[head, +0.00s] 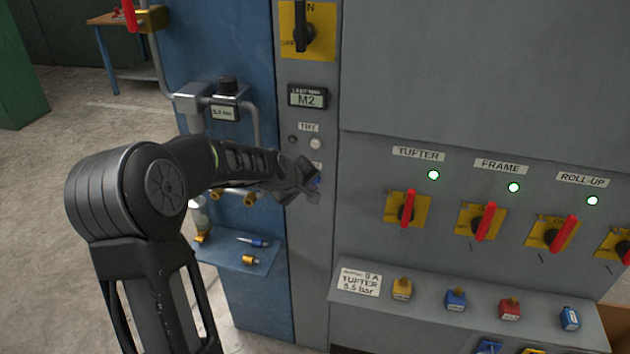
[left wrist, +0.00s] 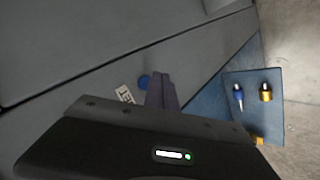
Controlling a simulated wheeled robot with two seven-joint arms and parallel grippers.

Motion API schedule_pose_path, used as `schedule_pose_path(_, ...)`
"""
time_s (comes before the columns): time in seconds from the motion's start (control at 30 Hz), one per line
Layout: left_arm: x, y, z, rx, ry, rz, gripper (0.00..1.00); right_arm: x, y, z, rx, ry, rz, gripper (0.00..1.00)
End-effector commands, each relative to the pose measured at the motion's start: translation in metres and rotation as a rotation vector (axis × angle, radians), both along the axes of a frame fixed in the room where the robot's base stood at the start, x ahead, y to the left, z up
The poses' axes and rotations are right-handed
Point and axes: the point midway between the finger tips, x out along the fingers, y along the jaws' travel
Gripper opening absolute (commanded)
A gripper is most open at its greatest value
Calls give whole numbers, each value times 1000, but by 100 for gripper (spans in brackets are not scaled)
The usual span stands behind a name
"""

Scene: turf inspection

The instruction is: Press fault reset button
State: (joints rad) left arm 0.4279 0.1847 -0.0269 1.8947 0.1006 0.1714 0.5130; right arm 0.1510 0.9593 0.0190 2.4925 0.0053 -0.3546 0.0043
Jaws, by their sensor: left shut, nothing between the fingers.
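A round blue button (left wrist: 144,82) sits on the narrow grey panel beside a small white label (left wrist: 125,94), whose text I cannot read. In the head view my gripper mostly covers it, with a bit of blue (head: 317,181) showing. My left gripper (head: 306,184) is shut and empty at that panel, just below the TRY label (head: 308,127). In the left wrist view its closed fingertips (left wrist: 163,90) appear right beside the blue button. I cannot tell whether they touch the button or panel. My right gripper is not in view.
A display reading M2 (head: 308,97) and a black rotary switch on a yellow plate (head: 304,30) are above. Red-handled switches, including TUFTER (head: 408,208), have lit lamps at right. A blue shelf (head: 230,258) holds small items below my arm.

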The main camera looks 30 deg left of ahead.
Motion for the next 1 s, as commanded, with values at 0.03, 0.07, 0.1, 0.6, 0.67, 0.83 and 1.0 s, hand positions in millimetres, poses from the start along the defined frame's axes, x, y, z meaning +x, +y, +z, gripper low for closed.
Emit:
schedule_pose_path(0.03, 0, 0, 0, 0, 0, 0, 0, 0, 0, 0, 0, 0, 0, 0)
schedule_pose_path(0.07, 0, 0, 0, 0, 0, 0, 0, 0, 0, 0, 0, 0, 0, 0)
schedule_pose_path(0.1, 0, 0, 0, 0, 0, 0, 0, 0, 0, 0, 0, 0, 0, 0)
schedule_pose_path(0.6, 8, 3, 0, 1, 0, 1, 0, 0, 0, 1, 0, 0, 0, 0)
schedule_pose_path(0.67, 8, 3, 0, 0, 0, 0, 0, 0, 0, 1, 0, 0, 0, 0)
schedule_pose_path(0.83, 8, 3, 0, 0, 0, 0, 0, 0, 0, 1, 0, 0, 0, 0)
schedule_pose_path(1.0, 9, 3, 0, 0, 0, 0, 0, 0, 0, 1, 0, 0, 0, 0)
